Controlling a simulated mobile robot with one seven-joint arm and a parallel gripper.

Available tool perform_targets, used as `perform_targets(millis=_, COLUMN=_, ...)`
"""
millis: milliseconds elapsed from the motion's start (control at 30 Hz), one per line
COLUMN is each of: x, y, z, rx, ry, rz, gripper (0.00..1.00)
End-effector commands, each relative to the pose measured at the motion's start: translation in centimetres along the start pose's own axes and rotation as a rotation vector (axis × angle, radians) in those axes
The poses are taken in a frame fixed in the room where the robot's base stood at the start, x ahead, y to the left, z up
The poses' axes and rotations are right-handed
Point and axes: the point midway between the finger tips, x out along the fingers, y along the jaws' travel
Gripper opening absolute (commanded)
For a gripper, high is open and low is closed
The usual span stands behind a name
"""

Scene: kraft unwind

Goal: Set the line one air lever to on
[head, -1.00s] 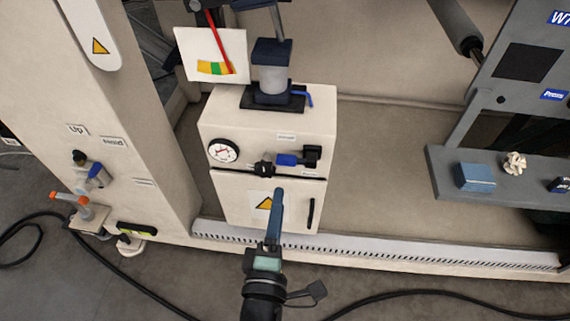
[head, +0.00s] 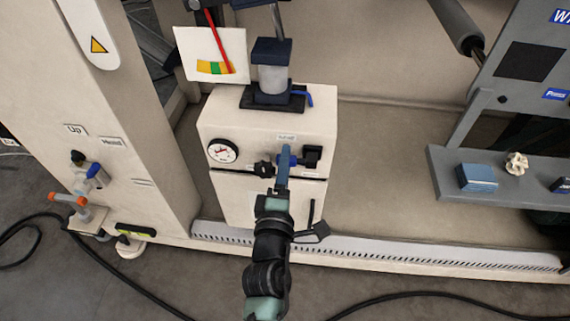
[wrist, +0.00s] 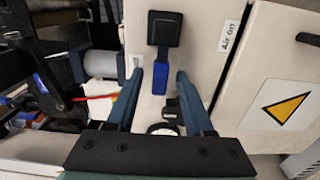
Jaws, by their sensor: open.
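The air lever (wrist: 158,85) is a blue handle on a black valve block (wrist: 165,28), on the front of a cream cabinet. An "Air on" label (wrist: 229,36) sits beside it in the wrist view. In the head view the black block (head: 312,156) shows at the upper right of the cabinet front, with the handle pointing left from it, mostly hidden by my fingers. My gripper (head: 284,158) is open in front of it. In the wrist view my gripper (wrist: 159,75) has one blue finger on each side of the handle, with gaps visible.
A black knob (head: 264,169) and a round gauge (head: 222,151) are left of the lever. A cabinet door handle (head: 311,212) is below. A grey shelf (head: 440,180) with small items stands right. Another blue-handled valve (head: 95,171) is on the left column. Cables lie on the floor.

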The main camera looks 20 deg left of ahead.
Motion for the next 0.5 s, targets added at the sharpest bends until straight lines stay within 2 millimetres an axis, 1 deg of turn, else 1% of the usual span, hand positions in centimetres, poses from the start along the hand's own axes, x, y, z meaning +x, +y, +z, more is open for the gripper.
perform_targets(millis=33, x=-0.02, y=0.0, z=0.0, rx=0.0, ry=0.0, rz=0.0, gripper=0.51)
perform_targets(millis=167, x=-0.03, y=0.0, z=0.01, rx=0.0, ry=0.0, rz=0.0, gripper=0.27)
perform_targets(millis=200, x=-0.03, y=0.01, z=0.01, rx=0.0, ry=0.0, rz=0.0, gripper=0.2)
perform_targets(millis=267, x=-0.03, y=0.0, z=0.01, rx=0.0, ry=0.0, rz=0.0, gripper=0.09)
perform_targets(millis=300, x=-0.04, y=0.0, z=0.01, rx=0.0, ry=0.0, rz=0.0, gripper=0.02)
perform_targets(millis=333, x=-0.04, y=0.0, z=0.01, rx=0.0, ry=0.0, rz=0.0, gripper=0.0)
perform_targets(millis=500, x=-0.04, y=0.0, z=0.01, rx=0.0, ry=0.0, rz=0.0, gripper=0.0)
